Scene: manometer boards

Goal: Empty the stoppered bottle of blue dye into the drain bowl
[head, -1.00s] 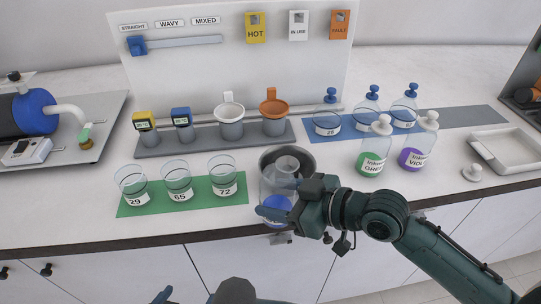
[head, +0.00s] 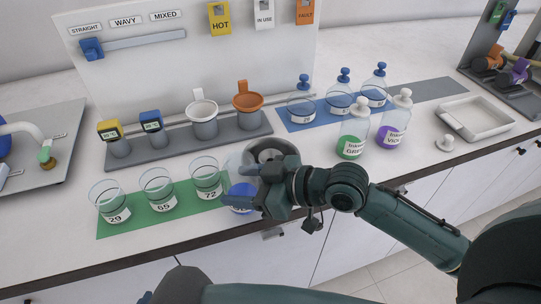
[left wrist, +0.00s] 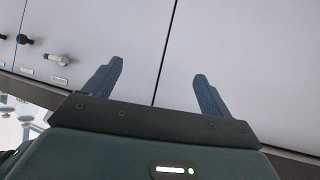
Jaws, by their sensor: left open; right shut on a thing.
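The blue dye bottle (head: 241,197) is clear glass with blue liquid low inside. My right gripper (head: 258,200) is shut on it and partly covers it. No stopper shows on it; a loose pale stopper (head: 445,143) lies on the counter at the right. The grey drain bowl (head: 284,146) is behind the bottle and gripper, partly hidden by them. Whether the bottle overlaps the bowl's rim or is in front of it, I cannot tell. My left gripper (left wrist: 155,88) is open and empty in front of the cabinet doors.
Green (head: 352,135) and violet (head: 393,125) stoppered bottles stand right of the bowl. Several blue-stoppered bottles stand on the blue mat (head: 433,92). Beakers stand on the green mat (head: 110,230) at left. A white tray (head: 480,128) is at right.

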